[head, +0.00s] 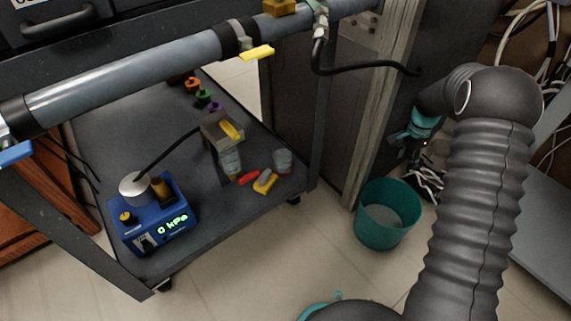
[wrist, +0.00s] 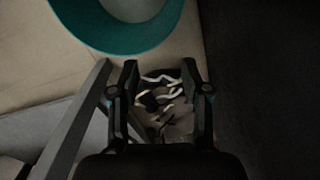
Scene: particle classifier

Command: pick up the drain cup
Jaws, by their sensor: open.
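A small clear grey cup (head: 283,160), which looks like the drain cup, stands on the dark lower shelf (head: 215,220) of the cart, near its right end. A second clear vessel (head: 230,163) sits under a grey box with a yellow lever (head: 232,131); I cannot tell for sure which one is the drain cup. My gripper (wrist: 160,75) is open and empty in the wrist view, pointing down toward the floor. In the head view my gripper is small and dark, right of the cart and above the teal bin. Neither cup shows in the wrist view.
A teal bin (head: 366,230) stands on the floor right of the cart; its rim (wrist: 120,50) shows in the wrist view. A blue pump (head: 152,213) reads 0 kPa. Red (head: 248,178) and yellow (head: 265,182) parts lie beside the cup. A thick pipe (head: 130,75) crosses above the shelf.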

